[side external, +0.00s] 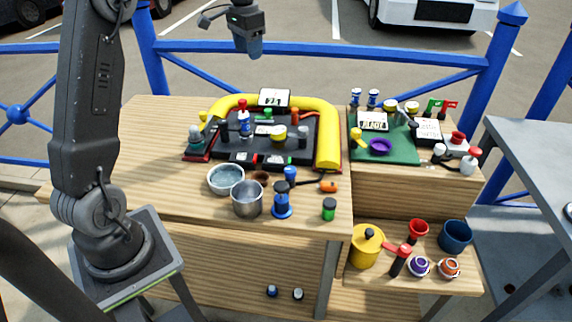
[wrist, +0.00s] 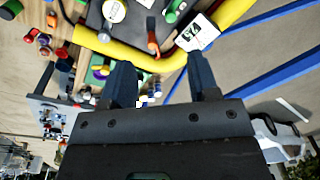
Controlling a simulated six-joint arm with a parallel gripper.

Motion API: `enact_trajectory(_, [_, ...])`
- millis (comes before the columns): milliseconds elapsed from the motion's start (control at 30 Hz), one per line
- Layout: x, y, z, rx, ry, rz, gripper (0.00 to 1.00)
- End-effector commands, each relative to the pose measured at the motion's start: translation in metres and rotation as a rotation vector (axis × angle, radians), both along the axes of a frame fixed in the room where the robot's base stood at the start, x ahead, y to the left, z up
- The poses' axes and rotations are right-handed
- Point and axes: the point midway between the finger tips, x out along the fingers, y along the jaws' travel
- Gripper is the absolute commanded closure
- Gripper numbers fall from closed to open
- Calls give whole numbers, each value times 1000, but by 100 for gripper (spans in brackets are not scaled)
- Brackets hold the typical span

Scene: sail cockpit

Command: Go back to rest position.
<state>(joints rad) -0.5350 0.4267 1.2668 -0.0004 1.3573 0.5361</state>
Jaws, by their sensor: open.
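My gripper (side external: 252,50) is raised high above the far edge of the wooden table, in front of the blue railing in the side external view. It holds nothing and touches nothing. In the wrist view my gripper (wrist: 162,80) shows two dark blue fingers spread apart with empty space between them. Below it lie the black board and the yellow tube (side external: 328,140) that curves around it. The same yellow tube (wrist: 112,45) crosses the top of the wrist view.
The wooden table (side external: 150,120) holds many small items, a metal pot (side external: 247,200) and a bowl (side external: 226,181). A green mat (side external: 400,155) lies to the right. A lower shelf holds a yellow canister (side external: 366,248). A blue railing (side external: 330,52) runs behind the table.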

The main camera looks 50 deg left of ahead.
Motion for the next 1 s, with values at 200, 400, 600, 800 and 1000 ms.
enact_trajectory(200, [-50,-103,36,31,-114,-9,45])
enact_trajectory(400, [-114,-176,39,31,-221,-11,45])
enact_trajectory(600, [-185,-229,17,3,-325,-14,45])
enact_trajectory(800, [-233,-253,-13,-31,-394,-14,45])
enact_trajectory(1000, [-247,-259,-25,-45,-415,-11,45])
